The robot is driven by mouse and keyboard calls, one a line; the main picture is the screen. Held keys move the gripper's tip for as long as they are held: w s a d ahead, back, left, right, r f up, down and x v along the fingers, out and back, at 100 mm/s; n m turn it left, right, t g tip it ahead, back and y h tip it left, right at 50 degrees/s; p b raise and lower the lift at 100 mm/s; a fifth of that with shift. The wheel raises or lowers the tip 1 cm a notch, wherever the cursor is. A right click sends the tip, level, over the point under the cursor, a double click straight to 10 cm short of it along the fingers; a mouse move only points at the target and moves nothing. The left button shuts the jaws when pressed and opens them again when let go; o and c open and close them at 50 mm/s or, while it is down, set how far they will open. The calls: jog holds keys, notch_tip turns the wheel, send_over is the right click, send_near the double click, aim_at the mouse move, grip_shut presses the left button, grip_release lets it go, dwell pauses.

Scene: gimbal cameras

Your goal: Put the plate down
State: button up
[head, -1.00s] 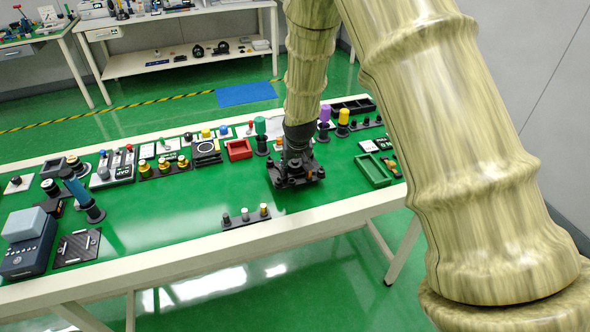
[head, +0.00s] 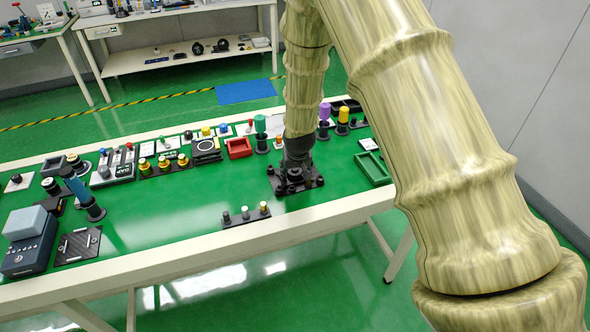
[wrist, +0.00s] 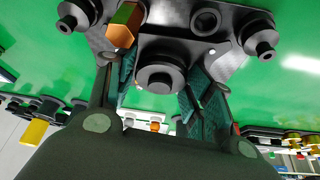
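The plate (head: 312,182) is dark, with short black posts near its corners. It is directly under my gripper (head: 294,168) at the right part of the green table, close to the front edge. In the wrist view, the plate (wrist: 222,58) fills the top middle. The two teal-padded fingers of my gripper (wrist: 160,92) stand on either side of its black central knob and appear closed on it. An orange-ended piece (wrist: 123,32) shows at the plate's left part. I cannot tell whether the plate's underside touches the table.
A small rack with three pegs (head: 246,218) lies to the left front. A green tray (head: 372,170) is to the right, and a red tray (head: 239,148) is behind to the left. Bare green table (head: 180,215) lies left of the plate.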

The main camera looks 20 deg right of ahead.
jog(key=shift+o, duration=0.7)
jog(key=shift+r, duration=0.5)
jog(key=b+v, duration=0.2)
jog(key=v, duration=0.9)
jog(key=shift+s+r, duration=0.15)
jog(key=shift+r, duration=0.2)
